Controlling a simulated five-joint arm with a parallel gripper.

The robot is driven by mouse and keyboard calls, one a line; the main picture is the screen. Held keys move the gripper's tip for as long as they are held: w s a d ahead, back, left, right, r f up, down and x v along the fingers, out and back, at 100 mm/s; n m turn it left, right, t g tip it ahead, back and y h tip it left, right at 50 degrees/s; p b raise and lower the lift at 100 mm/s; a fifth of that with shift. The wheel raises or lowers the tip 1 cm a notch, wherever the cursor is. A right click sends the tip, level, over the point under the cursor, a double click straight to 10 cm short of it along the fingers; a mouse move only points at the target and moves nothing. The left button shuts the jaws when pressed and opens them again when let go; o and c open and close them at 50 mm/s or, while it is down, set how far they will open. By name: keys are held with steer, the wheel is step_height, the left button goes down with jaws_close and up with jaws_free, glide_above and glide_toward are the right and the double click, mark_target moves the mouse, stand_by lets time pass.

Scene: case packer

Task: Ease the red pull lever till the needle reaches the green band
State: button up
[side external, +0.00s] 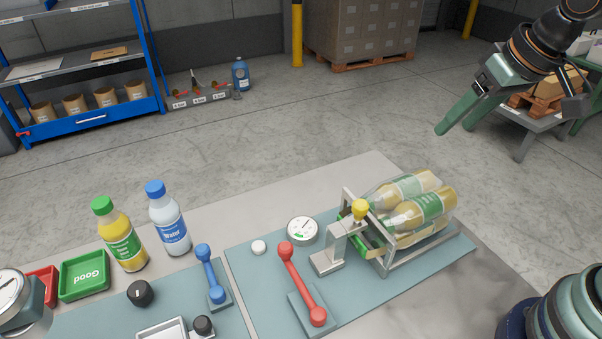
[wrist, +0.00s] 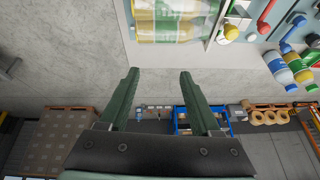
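The red pull lever (side external: 302,284) stands on its blue-grey base, with a round knob at its upper end; part of it shows at the top of the wrist view (wrist: 266,11). The round white gauge (side external: 302,231) lies just behind the lever's knob. Its green band is at the lower part of the dial; the needle is too small to read surely. My gripper (side external: 452,130) is open and empty, high to the upper right of the lever and well apart from it. Its two spread fingers also show in the wrist view (wrist: 159,74).
A yellow-knobbed clamp (side external: 343,242) and a rack of juice bottles (side external: 440,243) stand right of the lever. A blue lever (side external: 210,274), a water bottle (side external: 170,222) and a juice bottle (side external: 122,240) stand left. The space above the red lever looks clear.

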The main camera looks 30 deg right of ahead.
steer(key=w+a+m+g, duration=0.2)
steer(key=w+a, duration=0.1)
steer(key=a, duration=0.3)
steer(key=w+a+m+g, duration=0.1)
steer(key=w+a+m, duration=0.15)
steer(key=a, duration=0.45)
steer(key=m+g, duration=0.2)
steer(key=m, duration=0.2)
glide_above(285, 246)
step_height(285, 246, down, 8)
step_height(285, 246, down, 12)
steer(key=shift+r, duration=0.1)
jaws_close()
